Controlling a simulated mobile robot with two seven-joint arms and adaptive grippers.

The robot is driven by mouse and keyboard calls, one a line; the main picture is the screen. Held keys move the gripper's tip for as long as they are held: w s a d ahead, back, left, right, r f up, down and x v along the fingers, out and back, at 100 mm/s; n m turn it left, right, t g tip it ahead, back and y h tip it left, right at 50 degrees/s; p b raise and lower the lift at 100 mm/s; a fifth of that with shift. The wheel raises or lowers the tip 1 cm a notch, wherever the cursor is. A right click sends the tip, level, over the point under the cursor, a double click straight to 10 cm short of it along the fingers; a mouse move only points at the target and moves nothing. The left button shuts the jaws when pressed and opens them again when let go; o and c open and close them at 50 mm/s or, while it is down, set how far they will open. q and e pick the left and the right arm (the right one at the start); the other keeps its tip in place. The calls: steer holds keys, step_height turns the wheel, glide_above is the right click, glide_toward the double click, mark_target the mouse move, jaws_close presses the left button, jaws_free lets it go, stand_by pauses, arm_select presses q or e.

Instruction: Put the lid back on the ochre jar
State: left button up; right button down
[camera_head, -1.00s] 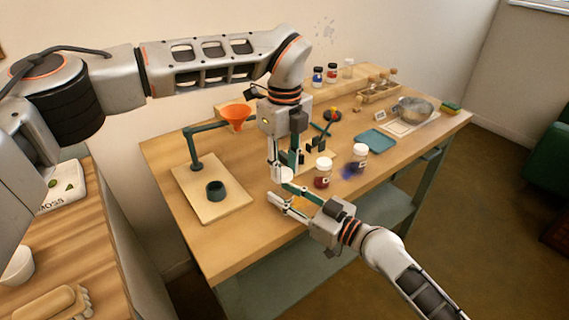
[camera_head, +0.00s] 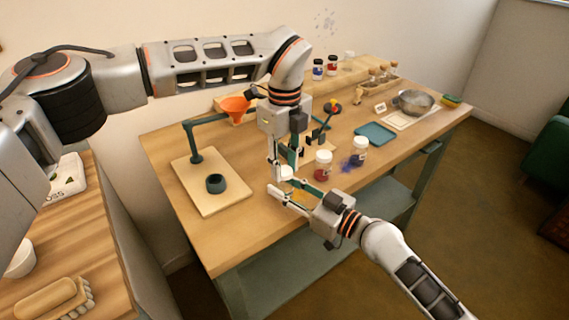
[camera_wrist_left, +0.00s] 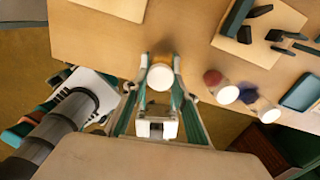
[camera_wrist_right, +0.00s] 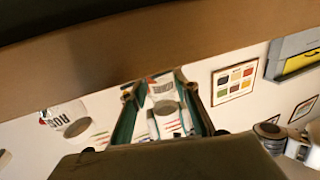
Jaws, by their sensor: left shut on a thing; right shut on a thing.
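My left gripper (camera_head: 283,172) reaches down from above and is shut on a white round lid (camera_head: 287,173). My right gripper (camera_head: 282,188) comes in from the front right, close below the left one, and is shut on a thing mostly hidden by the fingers. A yellow-ochre patch of the ochre jar (camera_head: 301,198) shows between its fingers. I cannot tell whether the lid touches the jar.
A white-lidded red jar (camera_head: 323,168) and a blue one (camera_head: 359,152) with spilled blue powder stand just right. A board (camera_head: 222,197) with a dark ring and stand is to the left. A teal tray (camera_head: 376,133) and metal bowl (camera_head: 413,102) lie farther right.

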arm_select(q)
steer(key=shift+f, duration=0.6)
stand_by(0.3)
